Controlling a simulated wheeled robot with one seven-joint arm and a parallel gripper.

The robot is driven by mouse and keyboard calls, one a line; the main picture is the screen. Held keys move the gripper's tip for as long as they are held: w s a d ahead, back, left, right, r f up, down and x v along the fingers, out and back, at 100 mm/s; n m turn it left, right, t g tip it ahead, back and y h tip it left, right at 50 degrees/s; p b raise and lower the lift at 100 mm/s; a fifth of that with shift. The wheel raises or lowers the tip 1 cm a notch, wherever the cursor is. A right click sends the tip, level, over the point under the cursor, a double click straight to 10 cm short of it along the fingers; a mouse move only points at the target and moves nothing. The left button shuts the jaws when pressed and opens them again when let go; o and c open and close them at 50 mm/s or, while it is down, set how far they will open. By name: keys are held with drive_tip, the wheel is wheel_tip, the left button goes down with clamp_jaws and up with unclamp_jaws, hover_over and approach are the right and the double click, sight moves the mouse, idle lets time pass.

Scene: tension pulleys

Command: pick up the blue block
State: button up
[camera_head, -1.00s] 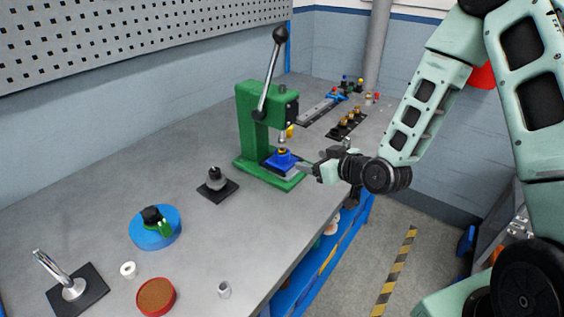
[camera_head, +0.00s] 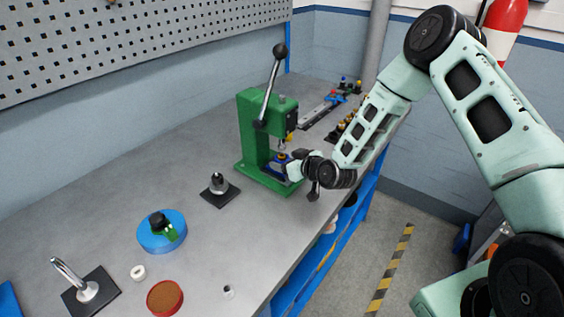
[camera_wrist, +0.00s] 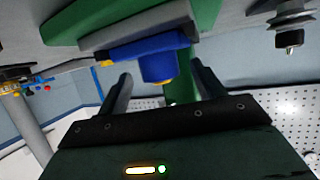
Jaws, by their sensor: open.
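The blue block (camera_head: 276,167) sits on the base of the green press, under its ram. In the head view it is partly hidden by my gripper (camera_head: 290,170), which is at its right side, close to the press. In the wrist view the blue block (camera_wrist: 158,62) appears between my two spread fingers, with a wider blue part beside it. My gripper is open and holds nothing. I cannot tell whether the fingers touch the block.
The green press (camera_head: 252,135) with its long lever (camera_head: 271,85) stands close to my gripper. A black-based post (camera_head: 220,188), a blue round holder (camera_head: 162,232) and a red dish (camera_head: 165,297) are on the grey bench to the left. Small parts stand behind.

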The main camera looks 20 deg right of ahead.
drive_tip(key=c, duration=1.1)
drive_tip(key=shift+w, duration=0.1)
drive_tip(key=shift+c, duration=1.4)
drive_tip(key=shift+r, duration=0.1)
